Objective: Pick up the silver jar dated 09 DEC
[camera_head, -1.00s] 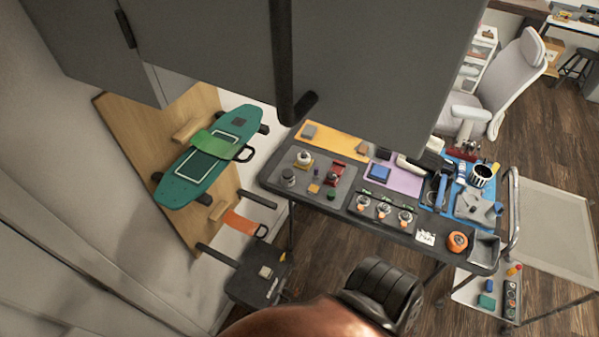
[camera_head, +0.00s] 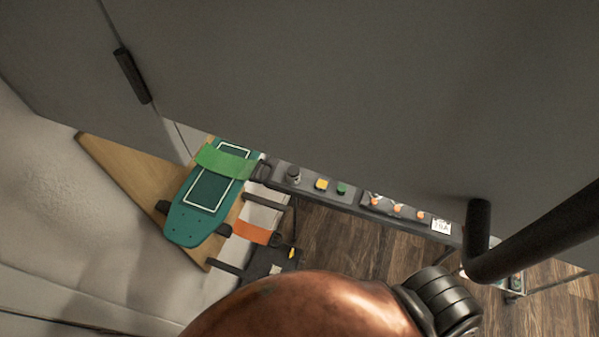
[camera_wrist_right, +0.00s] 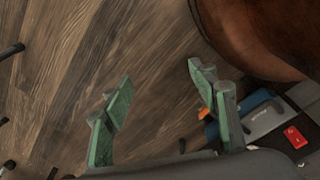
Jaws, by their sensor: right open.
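In the head view a small grey jar (camera_head: 293,175) with a dark lid stands near the left end of the dark workbench (camera_head: 335,206). It may be a silver jar, but no date is readable on it. The back of the bench is hidden, so other jars cannot be seen. In the right wrist view my right gripper (camera_wrist_right: 160,80) is open and empty, its green-padded fingers apart above bare wood floor. No jar shows between or near the fingers. My left gripper is not in view.
Large grey panels (camera_head: 330,90) with black handles cover most of the head view. A green skateboard (camera_head: 208,192) is at the left on a wooden board. Several small parts and a white card (camera_head: 441,227) lie along the bench edge. A red item (camera_wrist_right: 295,137) is at the wrist view's right.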

